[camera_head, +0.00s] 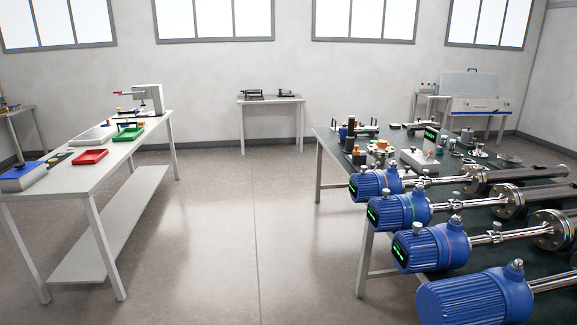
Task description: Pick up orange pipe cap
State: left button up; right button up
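Small orange pieces (382,143) show among the clutter at the far left part of the dark-topped table on the right. They look like caps, but they are too small to tell which one is the orange pipe cap. Neither of my grippers is in view, and nothing is seen being held.
Several blue transmitters (402,211) with metal stems lie along the near side of the dark-topped table (335,141). A white table (75,178) on the left holds a red tray (90,157) and a green tray (127,134). The floor between the tables (245,220) is clear.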

aim_at(381, 143)
jog(key=i, duration=2.3)
jog(key=j+u, duration=0.05)
jog(key=j, duration=0.05)
